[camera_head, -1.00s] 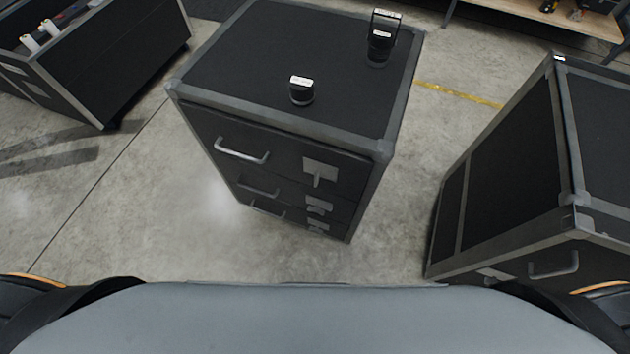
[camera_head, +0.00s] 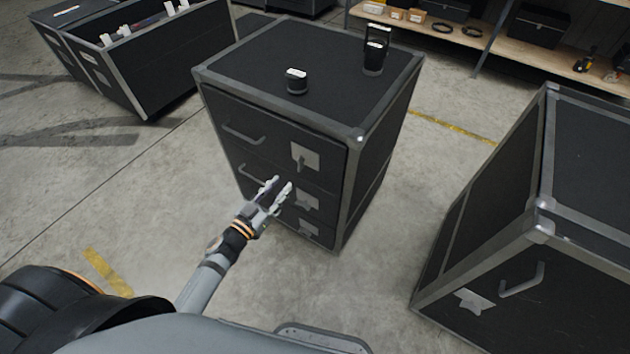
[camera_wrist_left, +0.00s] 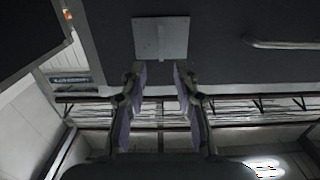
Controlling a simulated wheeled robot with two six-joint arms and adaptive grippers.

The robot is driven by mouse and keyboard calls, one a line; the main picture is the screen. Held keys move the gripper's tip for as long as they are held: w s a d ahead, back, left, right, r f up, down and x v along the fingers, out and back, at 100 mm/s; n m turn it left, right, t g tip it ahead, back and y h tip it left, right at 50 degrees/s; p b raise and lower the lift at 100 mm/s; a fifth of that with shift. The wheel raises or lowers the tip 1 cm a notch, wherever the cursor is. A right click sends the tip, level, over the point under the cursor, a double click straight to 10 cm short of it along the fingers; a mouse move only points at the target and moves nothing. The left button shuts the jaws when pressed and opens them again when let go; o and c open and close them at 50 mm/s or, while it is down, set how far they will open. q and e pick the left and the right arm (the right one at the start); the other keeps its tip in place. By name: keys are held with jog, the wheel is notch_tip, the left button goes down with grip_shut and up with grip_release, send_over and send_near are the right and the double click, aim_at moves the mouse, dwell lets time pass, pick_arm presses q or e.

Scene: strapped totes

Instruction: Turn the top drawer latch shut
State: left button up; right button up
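The black drawer cabinet (camera_head: 376,150) stands ahead with several drawers. The top drawer latch (camera_head: 304,158) is a grey plate with a small lever, to the right of the top drawer handle (camera_head: 243,136). The lever points roughly downward in the head view. In the left wrist view, which looks upside down, a latch plate (camera_wrist_left: 160,38) with its lever lies beyond the fingertips, and a handle (camera_wrist_left: 285,44) is at the right. My left gripper (camera_head: 279,184) is open and empty, in front of the drawer fronts, below and left of the top latch. My right gripper is not in view.
Two dark objects, a short one (camera_head: 296,82) and a tall one (camera_head: 375,50), stand on the cabinet top. Another black case (camera_head: 480,190) stands at the right. An open crate (camera_head: 165,70) is at the back left. A shelf (camera_head: 500,45) is behind. Floor between is clear.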

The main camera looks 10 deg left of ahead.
aim_at(300, 170)
pick_arm(q)
jog(key=p+x, duration=0.1)
jog(key=x, duration=0.9)
jog(key=shift+w, duration=0.35)
grip_shut()
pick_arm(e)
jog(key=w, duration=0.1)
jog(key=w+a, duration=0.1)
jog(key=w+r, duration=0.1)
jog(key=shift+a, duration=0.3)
